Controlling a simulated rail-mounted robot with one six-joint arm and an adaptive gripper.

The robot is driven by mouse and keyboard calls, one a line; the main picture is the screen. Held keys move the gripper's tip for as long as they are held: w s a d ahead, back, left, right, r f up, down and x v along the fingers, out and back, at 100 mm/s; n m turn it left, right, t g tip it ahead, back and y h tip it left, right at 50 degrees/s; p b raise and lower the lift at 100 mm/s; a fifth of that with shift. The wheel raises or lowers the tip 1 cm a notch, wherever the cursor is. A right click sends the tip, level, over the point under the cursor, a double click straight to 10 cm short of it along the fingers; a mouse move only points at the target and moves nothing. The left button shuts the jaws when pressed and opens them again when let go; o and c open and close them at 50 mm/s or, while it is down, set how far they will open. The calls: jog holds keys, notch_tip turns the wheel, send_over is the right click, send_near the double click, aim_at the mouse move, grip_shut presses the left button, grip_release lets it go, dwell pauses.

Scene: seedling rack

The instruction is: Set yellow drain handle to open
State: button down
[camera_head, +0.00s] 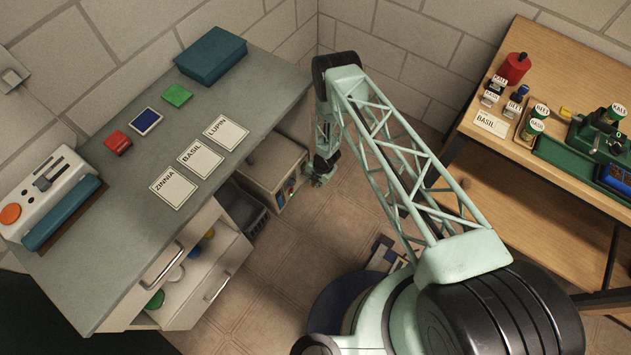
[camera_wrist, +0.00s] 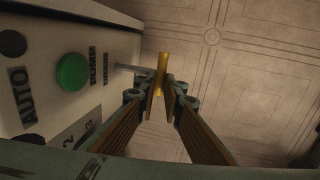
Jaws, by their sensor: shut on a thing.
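In the wrist view a narrow yellow handle (camera_wrist: 162,62) stands out from a grey stem beside a pale control panel (camera_wrist: 105,25). My gripper (camera_wrist: 160,92) has its two fingers closed on the handle's near end; its far end shows beyond the fingertips. In the head view my gripper (camera_head: 322,172) is low, beside a cabinet (camera_head: 272,160) standing on the floor. The handle is hidden there.
The panel carries a green button (camera_wrist: 73,72) and AUTO lettering left of my gripper. Tiled floor (camera_head: 330,225) lies open to the right. The grey counter (camera_head: 130,150) with cards is at left, an open drawer (camera_head: 190,290) below it. A wooden bench (camera_head: 480,60) stands at right.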

jog(key=shift+s+d, duration=0.2)
jog(key=c, duration=3)
grip_release()
jog(key=shift+w+r, duration=0.1)
jog(key=shift+r, duration=0.05)
notch_tip(320, 180, up, 11)
jog(key=s+d, duration=0.1)
jog(key=d, duration=0.1)
jog(key=shift+s+r, duration=0.15)
jog(key=shift+r, duration=0.05)
